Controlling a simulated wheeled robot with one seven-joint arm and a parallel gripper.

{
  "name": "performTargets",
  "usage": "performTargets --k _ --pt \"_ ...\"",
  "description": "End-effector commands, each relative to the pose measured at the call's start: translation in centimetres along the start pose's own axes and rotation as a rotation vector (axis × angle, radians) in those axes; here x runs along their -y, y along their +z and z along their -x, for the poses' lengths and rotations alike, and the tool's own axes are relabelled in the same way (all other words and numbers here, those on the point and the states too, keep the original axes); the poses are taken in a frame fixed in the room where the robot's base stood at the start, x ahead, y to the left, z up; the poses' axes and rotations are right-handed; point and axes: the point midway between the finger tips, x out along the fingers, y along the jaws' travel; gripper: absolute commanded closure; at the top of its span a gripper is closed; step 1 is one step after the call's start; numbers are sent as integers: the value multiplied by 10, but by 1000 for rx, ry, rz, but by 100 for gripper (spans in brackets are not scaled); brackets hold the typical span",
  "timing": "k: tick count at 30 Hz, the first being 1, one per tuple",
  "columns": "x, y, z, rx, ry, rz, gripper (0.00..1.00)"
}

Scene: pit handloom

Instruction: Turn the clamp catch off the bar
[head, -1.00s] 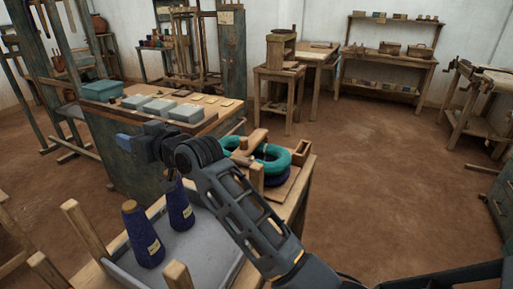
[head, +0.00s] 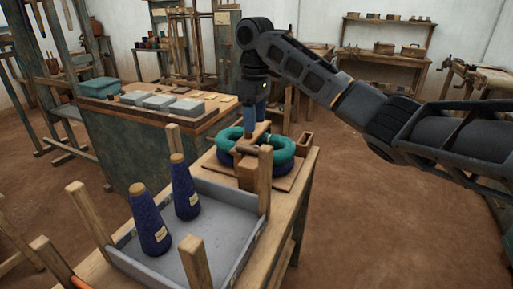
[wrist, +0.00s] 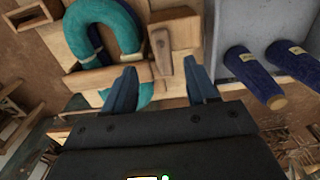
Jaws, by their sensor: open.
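The clamp catch (wrist: 160,52) is a small dark-brown wooden piece on a pale wooden block in the wrist view. In the head view the catch (head: 246,149) sits low in front of the teal hanks. The wooden bar (wrist: 100,80) lies across a teal hank (wrist: 88,25), its right end close to the catch's lower end. I cannot tell whether they overlap. My gripper (wrist: 163,84) is open, with one finger on each side of the catch's line. In the head view my gripper (head: 251,124) points down over the clamp, its fingertips partly hidden.
A grey tray (head: 225,204) with wooden corner posts and two navy yarn cones (head: 150,220) stands beside the clamp. One post (head: 265,180) rises close to it. A long bench (head: 150,150) with grey blocks stands behind.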

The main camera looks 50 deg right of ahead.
Motion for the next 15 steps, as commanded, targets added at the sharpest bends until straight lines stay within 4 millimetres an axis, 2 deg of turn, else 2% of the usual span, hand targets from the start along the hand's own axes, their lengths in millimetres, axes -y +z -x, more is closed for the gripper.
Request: performTargets --k 5,15 --pt "2 4 -14 15 -13 -1 43" --pt "2 5 -61 14 -11 -2 43"
